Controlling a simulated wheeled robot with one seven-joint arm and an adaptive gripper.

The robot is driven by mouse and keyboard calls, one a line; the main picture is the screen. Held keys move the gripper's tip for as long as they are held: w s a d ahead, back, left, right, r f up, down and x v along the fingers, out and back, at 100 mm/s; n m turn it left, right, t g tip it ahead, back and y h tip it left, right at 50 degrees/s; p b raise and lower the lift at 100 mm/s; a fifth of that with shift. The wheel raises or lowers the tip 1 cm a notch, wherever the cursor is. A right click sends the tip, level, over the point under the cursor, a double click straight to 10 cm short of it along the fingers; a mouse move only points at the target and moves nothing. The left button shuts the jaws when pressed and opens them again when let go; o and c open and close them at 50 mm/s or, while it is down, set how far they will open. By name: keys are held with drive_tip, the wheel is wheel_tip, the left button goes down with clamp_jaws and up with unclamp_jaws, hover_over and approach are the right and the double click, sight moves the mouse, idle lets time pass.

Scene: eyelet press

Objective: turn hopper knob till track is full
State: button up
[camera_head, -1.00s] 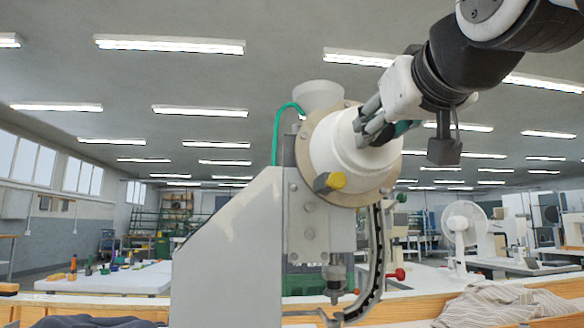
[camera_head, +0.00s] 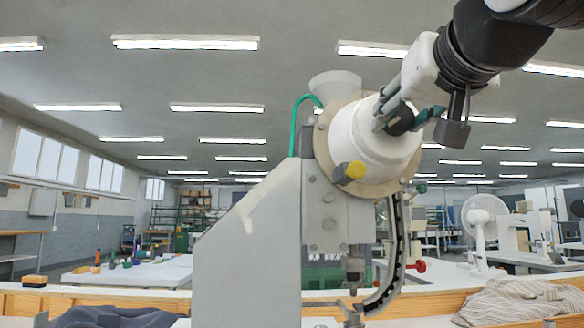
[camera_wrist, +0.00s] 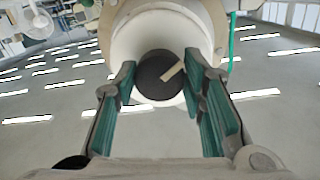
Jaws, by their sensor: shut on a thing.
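The eyelet press (camera_head: 250,245) stands upright in the head view, with a white drum-shaped hopper (camera_head: 365,140) on its upper right side. The round dark hopper knob (camera_wrist: 158,76) with a pale pointer mark sits on the hopper's face in the wrist view. My gripper (camera_wrist: 160,85) has its green-padded fingers on both sides of the knob, shut on it. In the head view my gripper (camera_head: 402,112) covers part of the knob. The curved track (camera_head: 394,258) runs down from the hopper to the press's lower end. How full it is cannot be told.
A green tube (camera_head: 295,125) curves beside the funnel (camera_head: 335,85). Grey cloth (camera_head: 118,318) and striped cloth (camera_head: 515,303) lie low at the sides. A fan (camera_head: 485,220) stands behind.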

drive_tip(key=o, duration=1.2)
drive_tip(key=shift+f, duration=0.1)
drive_tip(key=shift+c, duration=0.2)
drive_tip(key=shift+s, duration=0.55)
drive_tip(key=s, duration=1)
drive_tip(key=shift+s+a+r, duration=0.15)
drive_tip(key=shift+s+r, duration=0.1)
drive_tip(key=shift+s, duration=0.15)
